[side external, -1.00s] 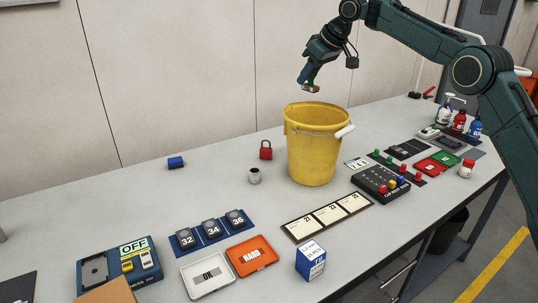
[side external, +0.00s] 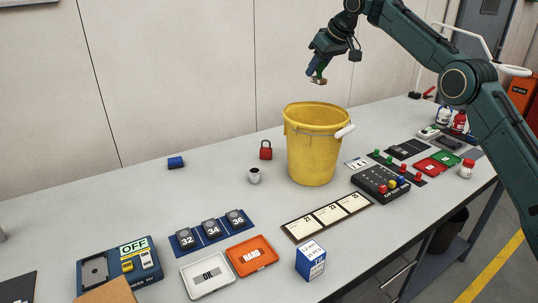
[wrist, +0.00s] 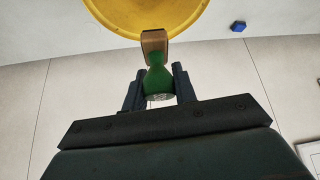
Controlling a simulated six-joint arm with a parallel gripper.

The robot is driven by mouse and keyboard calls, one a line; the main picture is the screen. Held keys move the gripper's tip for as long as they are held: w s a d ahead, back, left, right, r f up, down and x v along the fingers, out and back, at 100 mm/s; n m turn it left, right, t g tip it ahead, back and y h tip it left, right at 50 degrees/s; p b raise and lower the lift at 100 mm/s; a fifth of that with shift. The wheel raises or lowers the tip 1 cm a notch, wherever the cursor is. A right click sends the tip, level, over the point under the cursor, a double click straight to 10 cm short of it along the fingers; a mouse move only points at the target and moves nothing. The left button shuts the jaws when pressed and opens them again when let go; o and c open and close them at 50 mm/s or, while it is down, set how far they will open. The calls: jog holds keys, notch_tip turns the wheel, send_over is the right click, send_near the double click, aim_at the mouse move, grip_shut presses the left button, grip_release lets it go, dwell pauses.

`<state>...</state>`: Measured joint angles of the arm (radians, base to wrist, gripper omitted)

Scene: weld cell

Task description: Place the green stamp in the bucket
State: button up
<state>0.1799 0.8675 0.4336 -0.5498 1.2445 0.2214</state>
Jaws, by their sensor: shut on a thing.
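The green stamp (wrist: 157,78) with its brown wooden base is between the fingers of my gripper (wrist: 158,90) in the wrist view. My gripper is shut on its green handle. In the side view my gripper (side external: 315,74) holds the stamp (side external: 319,77) in the air, above the yellow bucket (side external: 312,155). The bucket stands upright on the table with its mouth open. The stamp is clear of the rim. The yellow bucket (wrist: 130,12) also shows at the top of the wrist view. The inside bottom of the bucket is hidden.
A red padlock (side external: 265,151) and a small cup (side external: 254,176) stand left of the bucket. A black button box (side external: 380,185) and a card strip (side external: 327,216) lie to its right and front. A blue block (side external: 176,162) lies further left. The air around the bucket is free.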

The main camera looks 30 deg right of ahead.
jog(key=shift+a+f, duration=0.1)
jog(key=shift+f, duration=0.05)
jog(key=shift+f, duration=0.3)
notch_tip(320, 180, down, 10)
dwell(0.9)
jog(key=o, duration=1.1)
jog(key=shift+r, duration=0.1)
